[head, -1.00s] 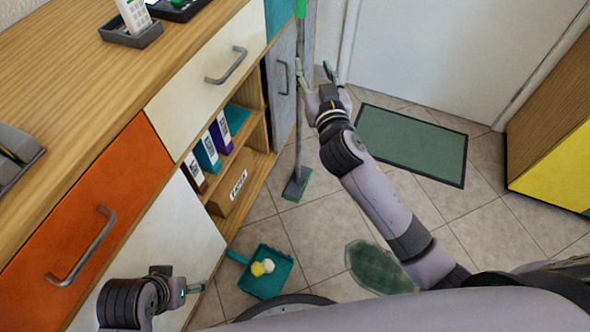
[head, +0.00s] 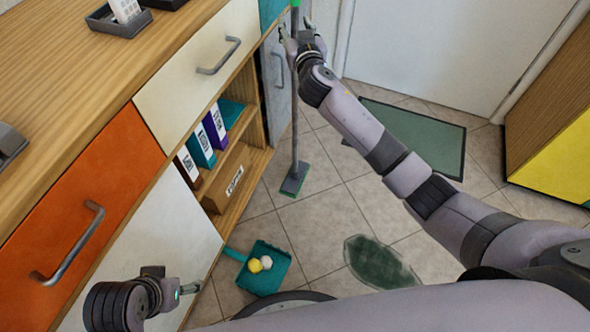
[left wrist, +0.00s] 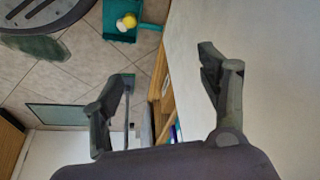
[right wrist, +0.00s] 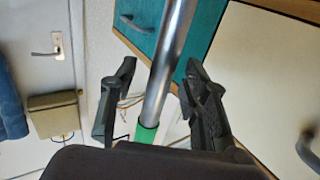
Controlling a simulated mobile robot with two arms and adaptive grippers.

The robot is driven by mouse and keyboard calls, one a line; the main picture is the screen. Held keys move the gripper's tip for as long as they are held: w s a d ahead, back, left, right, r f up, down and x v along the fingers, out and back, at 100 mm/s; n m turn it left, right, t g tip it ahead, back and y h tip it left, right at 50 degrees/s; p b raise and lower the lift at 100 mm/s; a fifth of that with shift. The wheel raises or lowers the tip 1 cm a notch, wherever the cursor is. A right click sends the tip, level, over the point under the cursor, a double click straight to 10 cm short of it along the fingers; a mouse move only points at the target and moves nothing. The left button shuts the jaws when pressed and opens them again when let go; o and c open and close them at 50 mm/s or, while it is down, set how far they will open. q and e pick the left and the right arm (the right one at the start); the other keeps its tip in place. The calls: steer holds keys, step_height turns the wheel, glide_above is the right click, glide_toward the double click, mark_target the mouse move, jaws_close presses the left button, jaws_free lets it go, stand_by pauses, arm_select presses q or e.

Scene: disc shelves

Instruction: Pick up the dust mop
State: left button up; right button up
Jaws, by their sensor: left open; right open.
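The dust mop has a thin grey pole (head: 295,120), a green upper grip and a flat grey-green head (head: 294,182) on the tiled floor. It stands nearly upright beside the cabinet. My right gripper (head: 297,28) is open at the upper pole. In the right wrist view the pole (right wrist: 170,65) runs between the two fingers (right wrist: 161,68), with no clear contact, and part of the green grip (right wrist: 147,134) shows. My left gripper (head: 190,288) is open and empty by the white cabinet door. The mop pole (left wrist: 127,115) also appears in the left wrist view.
The wooden-topped cabinet (head: 75,75) fills the left, with drawers and shelves of binders. A teal dustpan (head: 262,278) with yellow and white balls lies on the floor. A wet-looking green patch (head: 380,262) and a green mat (head: 420,135) lie right. A door stands behind.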

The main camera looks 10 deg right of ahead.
steer(key=shift+w, duration=0.35)
jaws_close()
stand_by(0.3)
steer(key=shift+r, duration=0.15)
